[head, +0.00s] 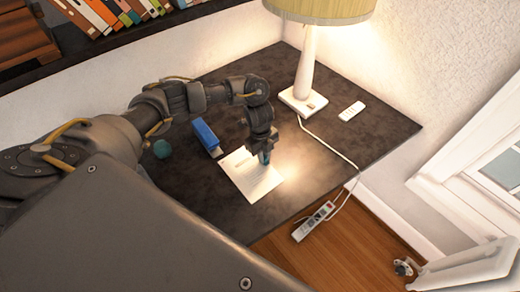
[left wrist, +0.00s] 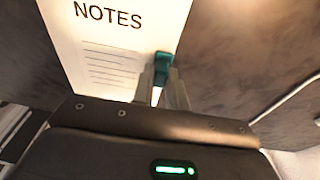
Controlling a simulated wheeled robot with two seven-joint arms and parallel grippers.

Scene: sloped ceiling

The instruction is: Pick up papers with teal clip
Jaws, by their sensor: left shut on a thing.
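The white papers (head: 246,178) lie on the dark desk, near its front edge, below my left gripper. In the left wrist view the papers (left wrist: 105,60) show the heading NOTES and printed lines. The teal clip (left wrist: 162,62) sits at the right edge of the papers. My left gripper (head: 266,152) points down over the right edge of the papers. In the left wrist view its fingers (left wrist: 163,85) are shut on the teal clip. The fingers hide the clip's lower part. My right gripper is in neither view.
A power strip (head: 313,222) lies beyond the desk's edge. The desk's right part is mostly clear.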

